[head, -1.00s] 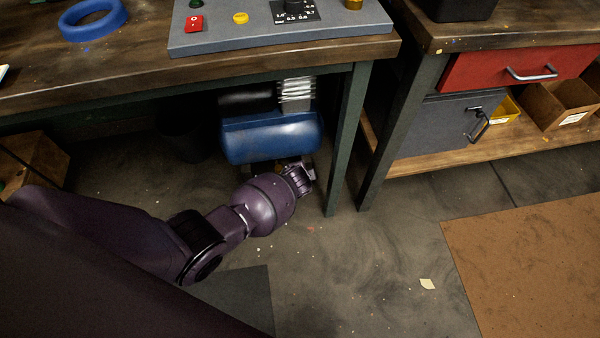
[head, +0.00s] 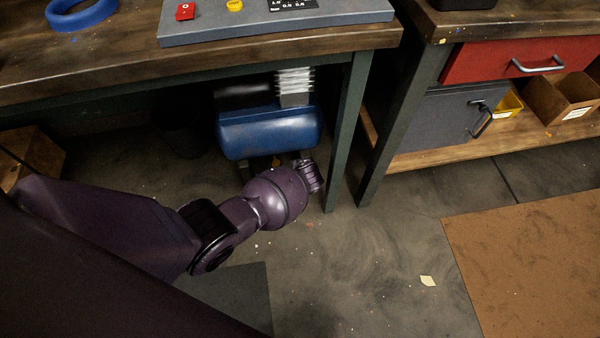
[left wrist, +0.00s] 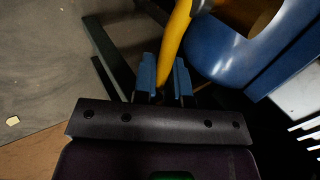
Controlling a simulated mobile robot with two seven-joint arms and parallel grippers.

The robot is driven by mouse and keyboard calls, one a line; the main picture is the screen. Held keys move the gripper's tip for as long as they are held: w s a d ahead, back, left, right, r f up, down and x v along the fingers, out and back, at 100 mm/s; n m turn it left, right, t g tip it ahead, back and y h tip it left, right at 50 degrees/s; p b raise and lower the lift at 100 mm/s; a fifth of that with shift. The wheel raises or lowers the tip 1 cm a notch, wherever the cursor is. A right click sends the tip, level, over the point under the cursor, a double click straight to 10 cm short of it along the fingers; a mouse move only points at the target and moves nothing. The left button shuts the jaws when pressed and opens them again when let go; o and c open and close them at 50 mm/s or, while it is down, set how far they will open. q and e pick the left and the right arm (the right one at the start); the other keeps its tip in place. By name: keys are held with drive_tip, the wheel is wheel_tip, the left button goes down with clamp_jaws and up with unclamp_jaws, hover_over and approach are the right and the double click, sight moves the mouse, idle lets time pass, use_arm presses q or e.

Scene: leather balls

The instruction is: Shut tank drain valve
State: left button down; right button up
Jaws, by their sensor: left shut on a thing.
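The blue tank (head: 268,133) sits low under the workbench in the head view, and its curved side shows at upper right in the left wrist view (left wrist: 232,62). A yellow valve lever (left wrist: 174,50) comes down from the top of the left wrist view, beside the tank. My left gripper (left wrist: 164,80) is shut on the lever, with its end between the two blue fingers. In the head view my left wrist is just below the tank's right end, and the fingertips are hidden. My right gripper is in neither view.
The workbench (head: 120,70) overhangs the tank, and its green leg (head: 346,135) stands close to the right of my left wrist. A grey control panel (head: 340,16) lies on top. A dark bin (head: 178,135) stands left of the tank. Open floor (head: 380,265) lies in front.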

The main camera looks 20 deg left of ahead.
use_arm(q)
drive_tip(key=c, duration=1.2)
unclamp_jaws()
drive_tip(key=shift+f, duration=0.1)
drive_tip(key=shift+r, duration=0.4)
drive_tip(key=p+v, duration=0.6)
drive_tip(key=v, duration=0.4)
drive_tip(key=shift+s, duration=0.25)
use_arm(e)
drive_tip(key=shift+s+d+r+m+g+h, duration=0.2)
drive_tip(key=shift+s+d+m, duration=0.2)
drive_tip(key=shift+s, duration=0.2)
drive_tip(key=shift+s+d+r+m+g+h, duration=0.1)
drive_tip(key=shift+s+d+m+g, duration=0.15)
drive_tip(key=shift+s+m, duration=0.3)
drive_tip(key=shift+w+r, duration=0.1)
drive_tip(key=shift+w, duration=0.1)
use_arm(q)
drive_tip(key=shift+d, duration=0.1)
